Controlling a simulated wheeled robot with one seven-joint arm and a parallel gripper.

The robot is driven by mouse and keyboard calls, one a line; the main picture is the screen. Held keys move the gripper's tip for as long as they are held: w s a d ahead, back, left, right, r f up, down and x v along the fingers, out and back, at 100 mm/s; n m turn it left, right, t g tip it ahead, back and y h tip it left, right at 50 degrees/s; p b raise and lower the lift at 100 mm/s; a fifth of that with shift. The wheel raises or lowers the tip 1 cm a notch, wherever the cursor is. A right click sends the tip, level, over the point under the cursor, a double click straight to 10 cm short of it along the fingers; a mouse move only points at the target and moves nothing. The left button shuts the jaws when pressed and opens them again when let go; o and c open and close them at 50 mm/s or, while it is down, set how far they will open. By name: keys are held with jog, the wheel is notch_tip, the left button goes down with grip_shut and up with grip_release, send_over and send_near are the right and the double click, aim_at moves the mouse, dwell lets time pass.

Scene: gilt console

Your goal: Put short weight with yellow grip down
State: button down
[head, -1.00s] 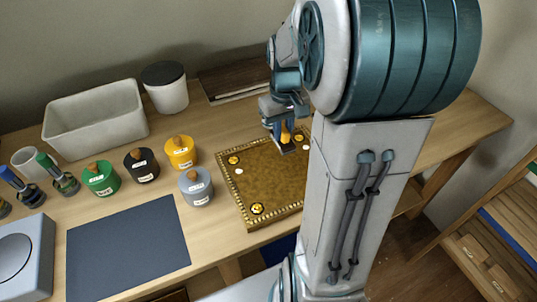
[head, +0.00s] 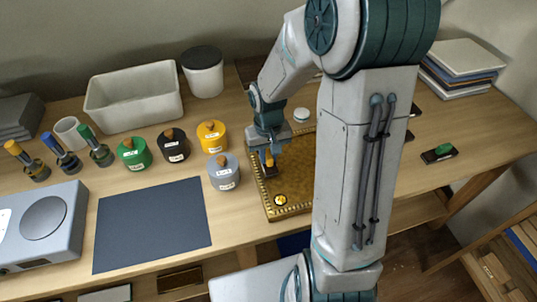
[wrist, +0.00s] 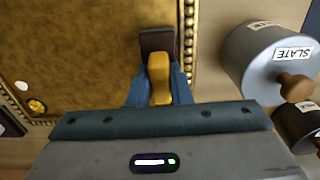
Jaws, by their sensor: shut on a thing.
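The short weight has a yellow grip (head: 269,160) and a dark, flat base (wrist: 157,40). My gripper (head: 268,153) is shut on the grip, with one blue finger on each side of it in the wrist view (wrist: 158,92). The weight is over the left part of the brown gilt board (head: 298,172), close to its beaded edge. I cannot tell whether the base touches the board. My arm hides the board's right part in the head view.
A slate pot (head: 224,174) stands just left of the board, with yellow (head: 212,137), black (head: 173,146) and green (head: 134,154) pots behind. A dark mat (head: 152,225) lies front left. A green-gripped block (head: 440,153) lies at right. A round white item (head: 301,115) is behind the board.

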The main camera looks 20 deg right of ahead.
aim_at(269, 154)
jog(key=shift+f, duration=0.3)
jog(key=shift+f, duration=0.15)
jog(key=c, duration=1.3)
grip_release()
notch_tip(269, 154, up, 12)
jog(key=shift+s+r+t, duration=0.5)
jog(key=shift+s+r, duration=0.3)
jog(key=shift+s, duration=1.6)
jog(key=shift+s+r+t, duration=0.5)
jog(key=shift+s+r, duration=0.35)
jog(key=shift+s, duration=1.55)
jog(key=shift+s+r+t, duration=0.5)
jog(key=shift+s+r, duration=0.3)
jog(key=shift+s, duration=1.6)
